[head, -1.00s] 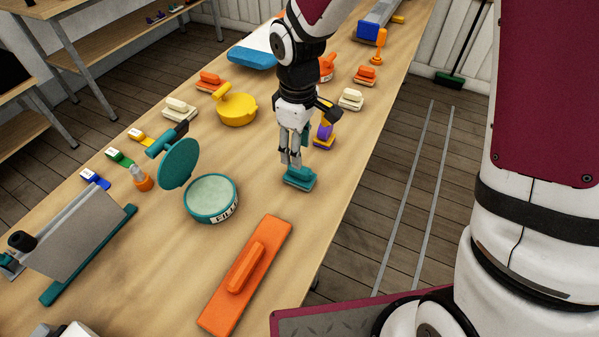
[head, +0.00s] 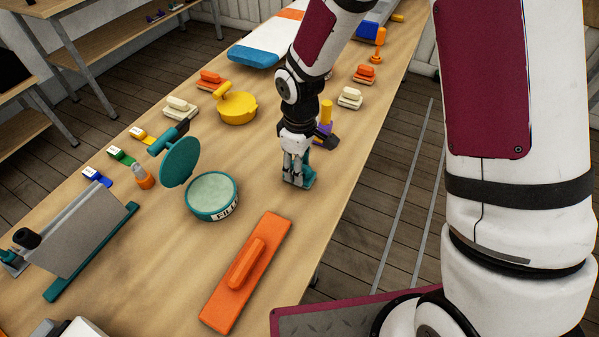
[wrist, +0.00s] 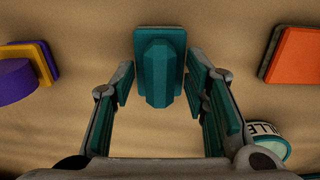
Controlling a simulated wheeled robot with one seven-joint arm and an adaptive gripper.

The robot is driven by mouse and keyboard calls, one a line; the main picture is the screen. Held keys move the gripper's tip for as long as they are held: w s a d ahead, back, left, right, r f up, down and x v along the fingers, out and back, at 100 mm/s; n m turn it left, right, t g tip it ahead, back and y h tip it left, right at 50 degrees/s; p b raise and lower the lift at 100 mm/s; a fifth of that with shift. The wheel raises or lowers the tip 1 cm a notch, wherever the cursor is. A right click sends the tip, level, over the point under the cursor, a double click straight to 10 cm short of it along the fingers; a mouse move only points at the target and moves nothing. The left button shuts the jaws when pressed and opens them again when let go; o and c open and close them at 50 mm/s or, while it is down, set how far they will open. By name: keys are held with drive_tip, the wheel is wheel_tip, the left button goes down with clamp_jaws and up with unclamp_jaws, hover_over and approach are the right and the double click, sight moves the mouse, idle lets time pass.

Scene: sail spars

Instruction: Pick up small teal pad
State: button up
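The small teal pad (wrist: 160,40) lies on the wooden table, with a raised faceted handle along its middle. In the wrist view it is at the top centre. My gripper (wrist: 160,84) is open, its teal-lined fingers on the left and right of the handle's near end, with a gap on both sides. The fingers do not appear to touch the handle. In the head view my gripper (head: 297,178) points down at the pad and hides much of it.
A purple-and-yellow piece (wrist: 20,70) is left of the pad and an orange block (wrist: 295,55) is right in the wrist view. The head view shows an open teal filler tin (head: 212,192), a long orange board (head: 245,275) and a yellow tin (head: 237,107). Bare table surrounds the pad.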

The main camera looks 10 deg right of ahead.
clamp_jaws()
drive_tip(key=shift+r, duration=0.15)
drive_tip(key=shift+r, duration=0.6)
wheel_tip(320, 180, up, 2)
drive_tip(key=shift+w+r, duration=0.1)
drive_tip(key=s+d+r+p, duration=0.1)
drive_tip(key=s+d, duration=0.2)
drive_tip(key=s, duration=1.3)
drive_tip(key=shift+r, duration=0.2)
